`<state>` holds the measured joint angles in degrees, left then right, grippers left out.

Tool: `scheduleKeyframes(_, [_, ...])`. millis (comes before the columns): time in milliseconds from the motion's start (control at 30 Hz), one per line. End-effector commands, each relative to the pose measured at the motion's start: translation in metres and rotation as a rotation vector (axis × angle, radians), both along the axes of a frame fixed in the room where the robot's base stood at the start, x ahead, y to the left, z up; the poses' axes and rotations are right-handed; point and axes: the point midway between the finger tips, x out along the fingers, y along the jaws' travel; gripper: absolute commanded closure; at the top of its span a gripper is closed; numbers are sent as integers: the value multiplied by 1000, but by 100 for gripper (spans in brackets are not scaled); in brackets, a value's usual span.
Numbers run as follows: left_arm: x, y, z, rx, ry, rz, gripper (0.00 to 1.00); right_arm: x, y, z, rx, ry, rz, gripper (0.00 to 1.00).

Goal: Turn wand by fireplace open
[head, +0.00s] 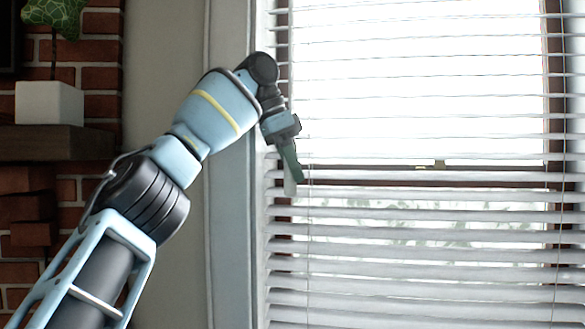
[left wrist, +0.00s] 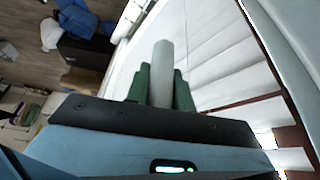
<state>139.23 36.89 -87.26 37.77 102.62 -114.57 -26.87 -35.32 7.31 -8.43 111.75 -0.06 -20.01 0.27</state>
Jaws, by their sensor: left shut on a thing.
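The wand (left wrist: 162,75) is a pale, whitish rod in front of the window blinds. In the left wrist view it stands between the two green fingers of my left gripper (left wrist: 160,88), which is shut on it. In the head view my left gripper (head: 293,165) points down at the left edge of the blinds (head: 420,215), and the wand's pale lower end (head: 290,187) shows beside the fingertips. The rest of the wand is hidden or too thin to make out. The blind slats are tilted open, with light coming between them. My right gripper is not in view.
A brick fireplace (head: 100,80) with a dark mantel (head: 60,142) and a white plant pot (head: 48,103) stands at the left. The window frame (head: 232,200) is close to my left arm. Thin cords hang in front of the blinds.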

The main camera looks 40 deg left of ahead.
Motion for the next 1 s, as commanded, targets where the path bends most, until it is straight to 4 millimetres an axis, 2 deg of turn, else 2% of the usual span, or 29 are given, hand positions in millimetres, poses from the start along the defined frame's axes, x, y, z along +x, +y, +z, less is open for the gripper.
scheduleKeyframes(400, [-1,0,1,1,-1,-167,99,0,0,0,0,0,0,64])
scheduleKeyframes(900, [-1,-1,0,2,1,-188,99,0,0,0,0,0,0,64])
scheduleKeyframes(933, [-1,-1,0,2,1,-188,75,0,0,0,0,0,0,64])
scheduleKeyframes(1000, [-1,-1,0,2,1,-188,66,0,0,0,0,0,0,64])
